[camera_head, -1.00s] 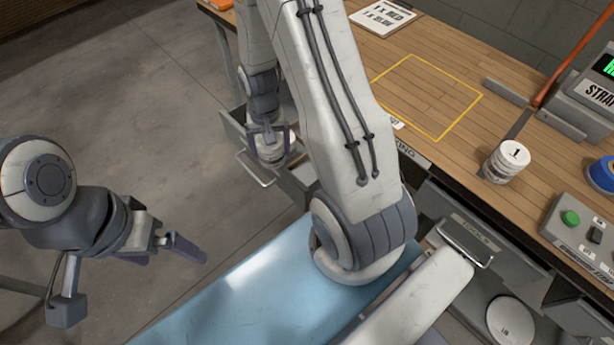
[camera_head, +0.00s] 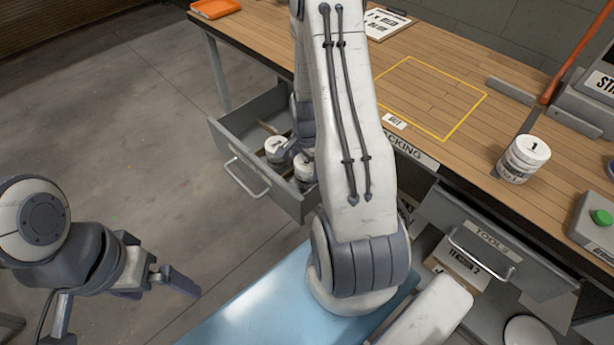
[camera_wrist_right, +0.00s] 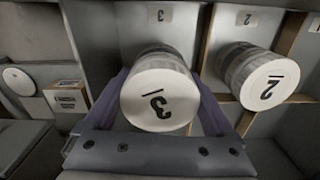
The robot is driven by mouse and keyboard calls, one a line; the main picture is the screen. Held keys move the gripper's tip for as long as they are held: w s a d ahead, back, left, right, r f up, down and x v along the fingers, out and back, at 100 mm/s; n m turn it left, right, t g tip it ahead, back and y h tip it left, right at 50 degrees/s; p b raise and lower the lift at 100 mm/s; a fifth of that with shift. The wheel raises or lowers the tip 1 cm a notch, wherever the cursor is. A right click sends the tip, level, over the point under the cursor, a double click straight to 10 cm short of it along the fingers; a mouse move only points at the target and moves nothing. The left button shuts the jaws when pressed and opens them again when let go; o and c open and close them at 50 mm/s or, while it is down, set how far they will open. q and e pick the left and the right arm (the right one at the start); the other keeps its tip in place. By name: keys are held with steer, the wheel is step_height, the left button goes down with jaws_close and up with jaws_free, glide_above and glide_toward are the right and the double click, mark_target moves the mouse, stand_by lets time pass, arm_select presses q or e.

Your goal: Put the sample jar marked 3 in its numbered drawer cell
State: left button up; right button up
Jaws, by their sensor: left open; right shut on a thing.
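The white jar marked 3 (camera_wrist_right: 158,95) sits between the fingers of my right gripper (camera_wrist_right: 160,110), which is shut on it. It is at the cell whose wall label (camera_wrist_right: 158,14) reads 3, with wooden dividers to the right; whether it touches the floor is hidden. In the head view it appears to be the right-hand jar (camera_head: 303,170) in the open grey drawer (camera_head: 225,145), with my gripper mostly behind my arm. The jar marked 2 (camera_wrist_right: 262,78) stands in the neighbouring cell. My left gripper (camera_head: 160,283) is open and empty, away from the drawer.
A jar marked 1 (camera_head: 524,158) stands on the wooden bench (camera_head: 460,150), right of a yellow outlined square (camera_head: 430,98). A second open drawer labelled TOOLS (camera_head: 490,240) is at the lower right. Grey floor lies clear left of the drawer.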

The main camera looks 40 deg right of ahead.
steer(key=shift+f, duration=1.5)
steer(key=shift+f, duration=0.15)
steer(key=o, duration=1.3)
steer(key=shift+r, duration=0.55)
step_height(320, 180, up, 11)
steer(key=shift+r+p, duration=0.15)
steer(key=shift+p, duration=0.3)
